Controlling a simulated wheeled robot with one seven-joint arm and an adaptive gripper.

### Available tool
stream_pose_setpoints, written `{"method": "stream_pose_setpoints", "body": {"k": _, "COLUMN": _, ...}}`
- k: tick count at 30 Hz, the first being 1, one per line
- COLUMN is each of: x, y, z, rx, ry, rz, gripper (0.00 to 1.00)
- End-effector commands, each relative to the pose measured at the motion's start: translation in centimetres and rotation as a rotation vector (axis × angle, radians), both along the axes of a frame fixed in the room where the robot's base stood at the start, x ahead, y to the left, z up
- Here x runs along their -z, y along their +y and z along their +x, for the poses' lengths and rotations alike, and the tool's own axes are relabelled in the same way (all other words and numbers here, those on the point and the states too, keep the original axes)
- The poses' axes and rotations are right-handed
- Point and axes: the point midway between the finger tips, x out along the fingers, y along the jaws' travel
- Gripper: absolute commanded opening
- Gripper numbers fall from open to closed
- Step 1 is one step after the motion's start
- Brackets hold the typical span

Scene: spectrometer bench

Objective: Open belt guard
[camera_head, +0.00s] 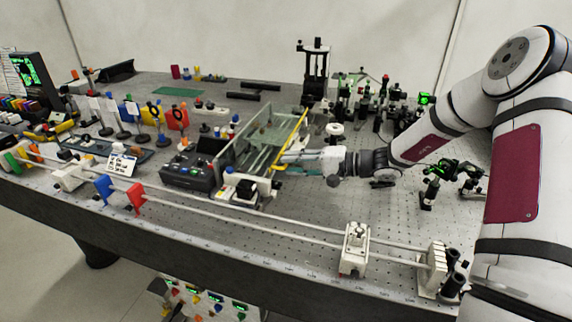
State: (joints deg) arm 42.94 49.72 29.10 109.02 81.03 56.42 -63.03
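What looks like the belt guard (262,134) is a clear, box-like cover with a yellow edge on its right side, near the middle of the bench. Pale rods or rails show through its clear wall. My gripper (284,158) reaches in from the right, with its fingers pointing left at the yellow edge. The fingertips are at or very near that edge; I cannot tell whether they touch it. The fingers are small and pale here, so their opening is unclear.
A dark control box (188,176) stands left of the cover. A long double rail (300,232) runs along the front edge, with a white carriage (355,248) on it. Optic mounts (372,100) crowd the back right. Perforated bench top (400,215) is bare below my arm.

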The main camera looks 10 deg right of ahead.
Motion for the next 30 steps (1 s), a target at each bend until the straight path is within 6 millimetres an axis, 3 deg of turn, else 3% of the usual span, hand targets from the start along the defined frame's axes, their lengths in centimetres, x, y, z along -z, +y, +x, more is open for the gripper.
{"method": "stream_pose_setpoints", "body": {"k": 6, "x": 0.4, "y": 1.9, "z": 1.1, "rx": -0.001, "ry": -0.001, "rz": 0.0, "gripper": 0.28}}
{"method": "stream_pose_setpoints", "body": {"k": 16, "x": 0.5, "y": 2.2, "z": 1.3, "rx": 0.0, "ry": 0.0, "rz": -0.001, "gripper": 0.28}}
{"method": "stream_pose_setpoints", "body": {"k": 20, "x": 0.5, "y": 2.2, "z": 1.2, "rx": 0.0, "ry": 0.0, "rz": -0.001, "gripper": 0.0}}
{"method": "stream_pose_setpoints", "body": {"k": 30, "x": 0.6, "y": 1.9, "z": 1.1, "rx": -0.001, "ry": 0.005, "rz": -0.014, "gripper": 0.0}}
